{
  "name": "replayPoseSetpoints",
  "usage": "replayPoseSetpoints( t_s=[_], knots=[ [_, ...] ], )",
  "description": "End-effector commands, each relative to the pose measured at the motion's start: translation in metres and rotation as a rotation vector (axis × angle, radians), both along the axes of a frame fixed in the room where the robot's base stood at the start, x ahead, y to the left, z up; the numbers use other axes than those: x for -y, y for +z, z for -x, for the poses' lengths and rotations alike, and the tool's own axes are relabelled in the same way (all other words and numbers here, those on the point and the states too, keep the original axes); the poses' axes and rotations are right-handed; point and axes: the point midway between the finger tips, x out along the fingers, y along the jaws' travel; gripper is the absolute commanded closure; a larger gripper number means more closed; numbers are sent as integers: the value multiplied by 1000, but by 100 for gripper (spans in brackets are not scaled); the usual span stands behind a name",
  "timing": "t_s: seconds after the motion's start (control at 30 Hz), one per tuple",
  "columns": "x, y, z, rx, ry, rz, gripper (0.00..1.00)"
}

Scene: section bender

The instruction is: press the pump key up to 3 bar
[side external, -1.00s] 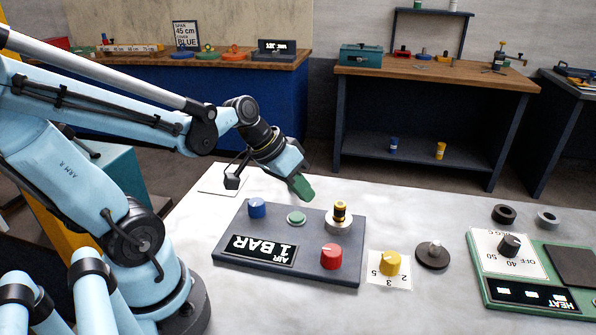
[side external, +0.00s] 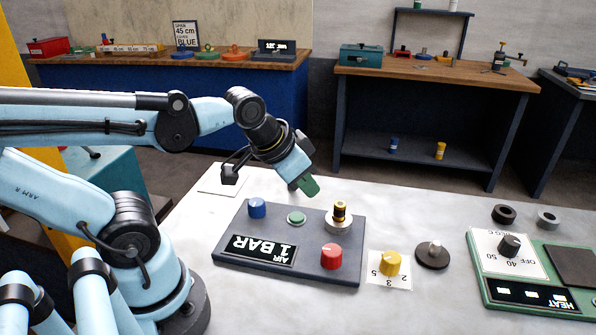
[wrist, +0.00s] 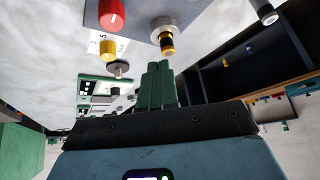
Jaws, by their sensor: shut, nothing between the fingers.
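The dark pump panel (side external: 312,262) lies on the pale table in the side external view. Its display (side external: 261,250) appears upside down and reads AIR 1 BAR. On the panel are a round green key (side external: 296,218), a blue knob (side external: 257,208), a red knob (side external: 331,256) and a metal fitting with a black and yellow top (side external: 340,215). My gripper (side external: 309,187) is shut and empty, its green fingers in the air above the panel's far edge, apart from the key. In the wrist view my fingers (wrist: 158,82) point toward the fitting (wrist: 164,38); the green key is not visible there.
A yellow knob (side external: 390,263) on a marked card and a dark disc knob (side external: 432,255) stand right of the panel. A green-framed heat unit (side external: 530,285) lies further right. Two rings (side external: 504,214) lie behind it. Benches stand at the back.

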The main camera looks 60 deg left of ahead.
Motion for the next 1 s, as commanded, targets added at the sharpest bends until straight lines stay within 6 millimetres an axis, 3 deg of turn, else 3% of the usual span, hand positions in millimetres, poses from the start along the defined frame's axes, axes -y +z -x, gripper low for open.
replayPoseSetpoints(
  t_s=[0.3, 0.6, 1.0],
  knots=[
    [-35, 16, -15, -270, -284, -162, 100],
    [-67, 23, -24, -484, -580, -196, 100],
    [-77, 24, -26, -546, -698, -188, 100]
  ],
)
